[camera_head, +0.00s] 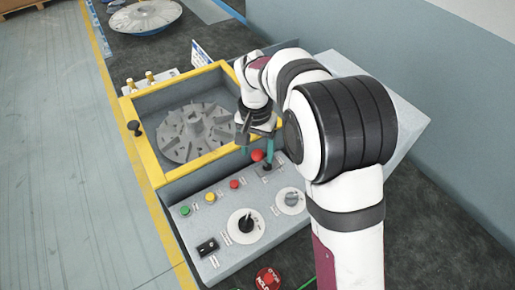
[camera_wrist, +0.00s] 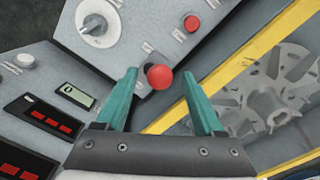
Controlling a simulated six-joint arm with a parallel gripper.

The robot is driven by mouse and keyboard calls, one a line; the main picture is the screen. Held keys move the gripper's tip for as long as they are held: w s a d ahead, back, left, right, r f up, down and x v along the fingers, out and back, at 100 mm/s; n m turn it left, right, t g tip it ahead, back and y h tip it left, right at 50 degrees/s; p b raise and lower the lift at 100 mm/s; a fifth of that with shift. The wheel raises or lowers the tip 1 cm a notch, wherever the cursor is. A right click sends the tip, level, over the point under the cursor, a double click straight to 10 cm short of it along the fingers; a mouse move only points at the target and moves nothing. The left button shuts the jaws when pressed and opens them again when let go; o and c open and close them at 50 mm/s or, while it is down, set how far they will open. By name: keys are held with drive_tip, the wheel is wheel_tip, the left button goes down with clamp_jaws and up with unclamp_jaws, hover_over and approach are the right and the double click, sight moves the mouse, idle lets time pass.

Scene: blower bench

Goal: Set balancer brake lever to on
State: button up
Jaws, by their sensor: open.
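The balancer's control panel (camera_head: 188,232) slopes at the front of the machine. A lever with a red ball knob (camera_head: 257,155) stands at its upper right, and I take it as the brake lever. The knob also shows in the wrist view (camera_wrist: 159,77). The on and off markings are too small to read. My gripper (camera_head: 258,147) is open, its two teal fingers pointing down at the lever. In the wrist view the knob appears between the fingertips, with gaps on both sides. I cannot tell the exact depth between them.
The panel also has a black rotary knob (camera_head: 246,222), a grey rotary knob (camera_head: 291,199), a red button (camera_head: 234,184), a yellow button (camera_head: 210,197) and a green button (camera_head: 185,210). Behind it, a yellow-framed guard (camera_head: 148,155) surrounds a grey bladed impeller (camera_head: 190,135).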

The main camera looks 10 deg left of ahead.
drive_tip(key=shift+f, duration=0.15)
clamp_jaws()
idle(1.4)
